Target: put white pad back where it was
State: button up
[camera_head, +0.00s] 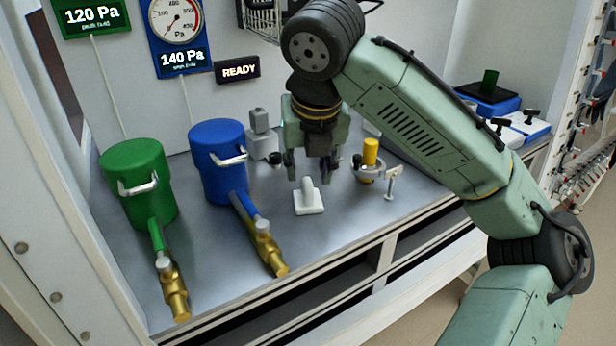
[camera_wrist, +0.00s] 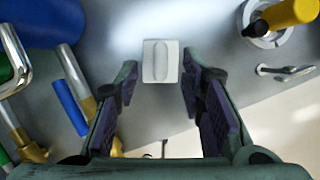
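The white pad (camera_head: 308,199) has a square base and a raised grip, and lies flat on the grey bench top. It also shows in the wrist view (camera_wrist: 160,62), just beyond and between my fingertips. My gripper (camera_head: 307,172) hangs above the pad, pointing down. In the wrist view my gripper (camera_wrist: 158,85) has its two fingers spread wide with nothing between them. The fingers appear apart from the pad.
A green canister (camera_head: 137,180) and a blue canister (camera_head: 217,160) with brass valves stand to the left. A yellow-topped fitting (camera_head: 370,155) and a small T-handle (camera_head: 393,180) stand close on the right. Bare bench top (camera_head: 330,235) lies in front of the pad.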

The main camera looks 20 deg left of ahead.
jog(key=v, duration=0.8)
dwell(1.1)
